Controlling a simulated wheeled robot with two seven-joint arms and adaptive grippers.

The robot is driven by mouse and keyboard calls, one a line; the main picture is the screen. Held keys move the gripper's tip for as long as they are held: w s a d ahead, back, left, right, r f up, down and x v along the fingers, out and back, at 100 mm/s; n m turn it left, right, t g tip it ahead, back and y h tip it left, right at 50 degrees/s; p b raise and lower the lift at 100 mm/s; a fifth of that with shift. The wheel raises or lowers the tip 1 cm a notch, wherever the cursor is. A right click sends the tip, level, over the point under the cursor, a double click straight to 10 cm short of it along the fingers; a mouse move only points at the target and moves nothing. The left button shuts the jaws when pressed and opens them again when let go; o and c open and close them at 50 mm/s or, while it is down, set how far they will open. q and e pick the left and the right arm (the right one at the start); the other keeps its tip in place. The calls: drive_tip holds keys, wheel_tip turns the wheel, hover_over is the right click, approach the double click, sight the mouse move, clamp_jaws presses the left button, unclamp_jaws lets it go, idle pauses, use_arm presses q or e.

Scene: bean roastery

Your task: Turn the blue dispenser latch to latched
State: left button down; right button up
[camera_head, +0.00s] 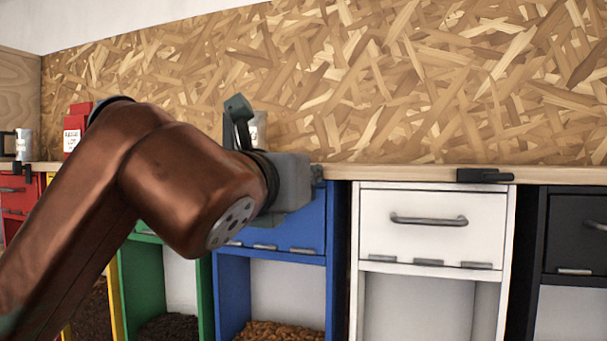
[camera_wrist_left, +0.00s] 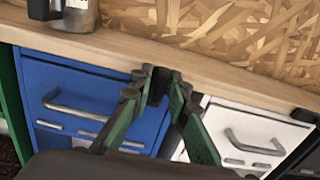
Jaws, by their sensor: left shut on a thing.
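The blue dispenser (camera_head: 313,222) stands under the wooden counter, with a blue front and a grey bar handle that shows in the left wrist view (camera_wrist_left: 75,108). Its dark latch (camera_wrist_left: 157,86) is at the counter's front edge, near the dispenser's upper right corner. My left gripper (camera_wrist_left: 161,84) has its green fingers shut on this latch, one finger on each side. The fingers hide much of the latch, so its exact angle is hard to tell. In the head view my left arm and gripper body cover the latch area. My right gripper is not in view.
A white dispenser (camera_head: 434,240) with its own black latch (camera_head: 485,175) lying along the counter edge (camera_head: 400,173) stands to the right, then a black dispenser (camera_head: 578,232). A metal cup (camera_wrist_left: 76,14) stands on the counter at left. A chipboard wall (camera_head: 440,80) rises behind.

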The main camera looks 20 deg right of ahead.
use_arm(q)
drive_tip(key=c, duration=2)
unclamp_jaws()
drive_tip(key=shift+f, duration=0.1)
drive_tip(key=shift+c, duration=0.2)
drive_tip(key=shift+s, duration=0.1)
drive_tip(key=v, duration=1.1)
drive_tip(key=shift+s+a, duration=0.25)
